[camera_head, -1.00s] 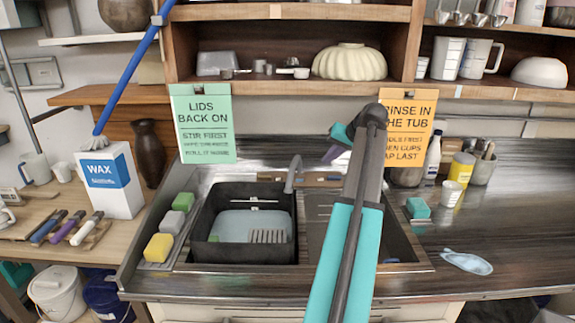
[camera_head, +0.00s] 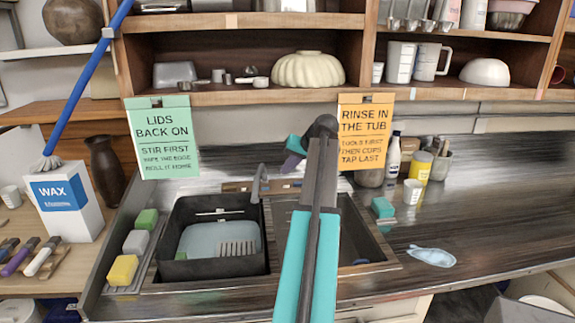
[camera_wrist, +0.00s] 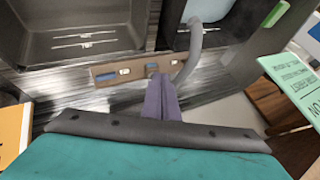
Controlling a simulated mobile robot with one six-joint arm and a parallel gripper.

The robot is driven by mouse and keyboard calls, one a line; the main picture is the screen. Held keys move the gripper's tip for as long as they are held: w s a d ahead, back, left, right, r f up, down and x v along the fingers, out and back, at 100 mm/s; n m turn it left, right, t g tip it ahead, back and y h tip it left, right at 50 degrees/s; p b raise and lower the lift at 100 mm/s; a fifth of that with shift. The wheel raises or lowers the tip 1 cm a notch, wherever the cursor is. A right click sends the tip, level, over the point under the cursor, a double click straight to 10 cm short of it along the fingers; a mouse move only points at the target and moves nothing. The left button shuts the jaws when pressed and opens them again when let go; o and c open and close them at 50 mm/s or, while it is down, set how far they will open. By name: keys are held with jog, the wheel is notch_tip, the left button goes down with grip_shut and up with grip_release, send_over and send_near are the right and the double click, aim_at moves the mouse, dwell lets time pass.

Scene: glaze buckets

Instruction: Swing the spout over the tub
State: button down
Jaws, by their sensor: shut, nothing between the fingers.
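The spout (camera_head: 261,178) is a grey curved tube rising behind the sink. It also shows in the wrist view (camera_wrist: 194,50). Its free end is at the back right corner of the black tub (camera_head: 185,270), seeming to overlap the rim. The tub stands in the left basin and holds pale blue liquid (camera_head: 203,238) and a ribbed piece. My gripper (camera_head: 293,160), with purple fingers, is shut and empty, to the right of the spout. In the wrist view the fingers (camera_wrist: 161,98) are close beside the spout's base; I cannot tell if they touch.
Green, grey and yellow sponges (camera_head: 123,270) lie left of the tub. Two hanging signs, green (camera_head: 162,138) and orange (camera_head: 365,133), flank the spout below the shelf. A teal block (camera_head: 382,207) lies right of the sink.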

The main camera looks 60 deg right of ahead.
jog(key=w+f+p, duration=0.3)
jog(key=w+f, duration=0.1)
jog(key=w, duration=0.3)
jog(key=shift+w+a+f, duration=0.15)
jog(key=shift+w+f, duration=0.1)
jog(key=shift+w, duration=0.1)
jog(key=shift+s, duration=0.15)
dwell(0.4)
